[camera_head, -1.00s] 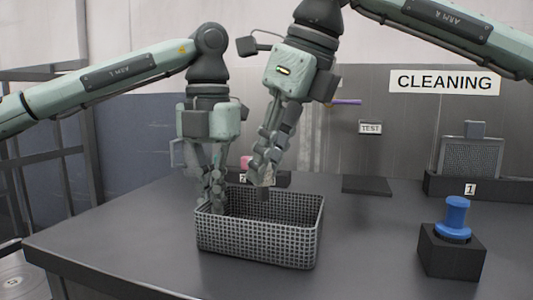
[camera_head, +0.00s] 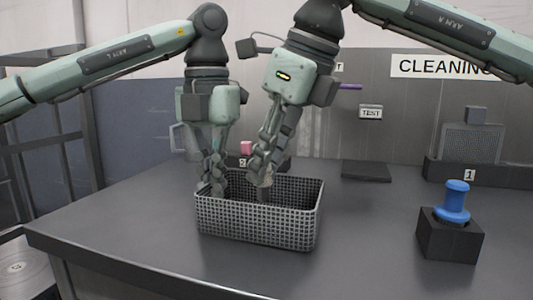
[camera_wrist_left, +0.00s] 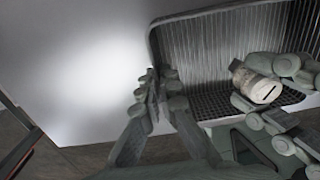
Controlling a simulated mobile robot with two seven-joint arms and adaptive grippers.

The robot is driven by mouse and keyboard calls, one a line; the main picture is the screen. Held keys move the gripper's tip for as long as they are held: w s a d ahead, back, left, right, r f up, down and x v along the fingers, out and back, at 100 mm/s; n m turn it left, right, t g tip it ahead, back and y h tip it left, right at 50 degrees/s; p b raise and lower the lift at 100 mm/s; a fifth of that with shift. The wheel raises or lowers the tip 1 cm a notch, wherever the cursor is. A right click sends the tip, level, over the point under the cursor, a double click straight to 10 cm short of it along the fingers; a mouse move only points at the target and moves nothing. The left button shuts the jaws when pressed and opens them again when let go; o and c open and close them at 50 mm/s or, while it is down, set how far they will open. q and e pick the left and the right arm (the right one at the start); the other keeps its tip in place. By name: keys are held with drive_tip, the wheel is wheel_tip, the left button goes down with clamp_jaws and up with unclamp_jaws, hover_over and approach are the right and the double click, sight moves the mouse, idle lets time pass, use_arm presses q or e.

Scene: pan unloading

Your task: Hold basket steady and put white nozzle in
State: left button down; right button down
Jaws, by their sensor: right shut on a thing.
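The grey mesh basket (camera_head: 255,232) stands upright on the dark table. My left gripper (camera_head: 217,187) is at its left end wall. In the left wrist view its fingers (camera_wrist_left: 160,85) are close together on either side of the basket wall. My right gripper (camera_head: 262,170) points down over the basket and is shut on the white nozzle (camera_head: 266,181). The nozzle shows in the left wrist view (camera_wrist_left: 254,83) as a pale cylinder with a dark slot, over the basket's interior. The basket's front wall hides the nozzle's lower end in the head view.
A blue knobbed part (camera_head: 453,200) stands in a black block (camera_head: 450,235) at the right. A dark flat plate (camera_head: 366,171) and a black fixture labelled 1 (camera_head: 450,171) are at the back. A pink piece (camera_head: 246,147) is behind the arms. The table's front is clear.

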drive_tip(key=shift+f, duration=0.2)
drive_tip(key=c, duration=1.3)
unclamp_jaws()
drive_tip(key=v, duration=1.2)
use_arm(q)
drive_tip(key=c, duration=2.2)
unclamp_jaws()
use_arm(e)
drive_tip(key=shift+d, duration=0.1)
use_arm(q)
drive_tip(key=o, duration=0.6)
drive_tip(key=shift+c, duration=0.2)
